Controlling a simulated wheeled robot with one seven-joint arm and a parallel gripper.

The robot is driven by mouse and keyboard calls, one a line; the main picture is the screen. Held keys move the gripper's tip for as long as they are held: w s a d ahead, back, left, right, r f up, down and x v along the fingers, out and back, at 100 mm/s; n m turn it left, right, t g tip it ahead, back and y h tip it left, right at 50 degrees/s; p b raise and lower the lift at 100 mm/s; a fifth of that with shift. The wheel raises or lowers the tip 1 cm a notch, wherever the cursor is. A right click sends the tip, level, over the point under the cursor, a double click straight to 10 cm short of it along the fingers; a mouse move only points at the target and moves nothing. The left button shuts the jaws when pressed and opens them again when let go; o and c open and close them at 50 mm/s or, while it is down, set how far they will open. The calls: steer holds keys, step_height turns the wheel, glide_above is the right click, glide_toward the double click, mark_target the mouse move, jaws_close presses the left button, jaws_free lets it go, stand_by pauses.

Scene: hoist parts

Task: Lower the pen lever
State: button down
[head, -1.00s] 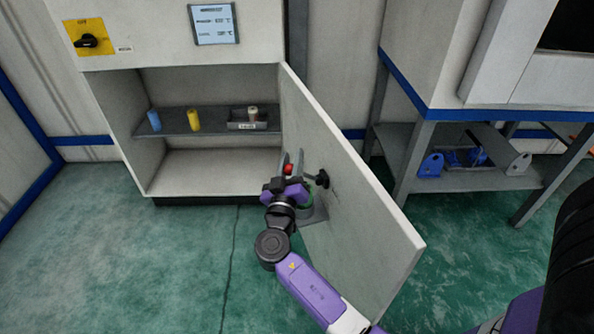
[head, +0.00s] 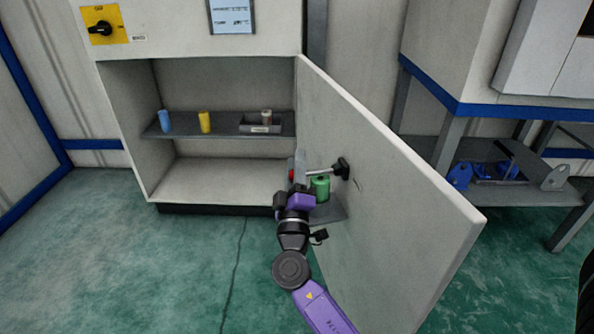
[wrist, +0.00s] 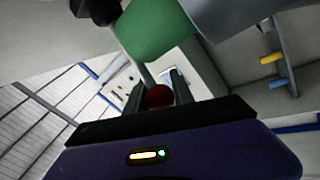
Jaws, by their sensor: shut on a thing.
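The pen lever (head: 322,171) is a thin pale rod on a black pivot (head: 342,168) on the inner face of the open cabinet door. It runs left from the pivot, nearly level, to a red ball (head: 291,175). My gripper (head: 297,166) is shut on this red ball end. In the wrist view the red ball (wrist: 158,96) sits between the two dark fingers. A green cylinder (head: 320,188) stands just below the lever on a small grey ledge (head: 330,211) on the door; it looms large in the wrist view (wrist: 155,30).
The white door (head: 410,190) stands open on the right, close beside my arm. The cabinet shelf (head: 185,124) holds a blue cylinder (head: 165,121), a yellow cylinder (head: 205,122) and a grey tray (head: 252,126). A bench with blue parts (head: 495,170) stands right. Green floor at left is clear.

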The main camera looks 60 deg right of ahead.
steer(key=shift+a+f+n, duration=0.1)
steer(key=shift+f+n, duration=0.1)
steer(key=shift+n, duration=0.2)
steer(key=c, duration=1.1)
jaws_free()
steer(key=shift+v, duration=3.85)
steer(key=shift+f, duration=0.1)
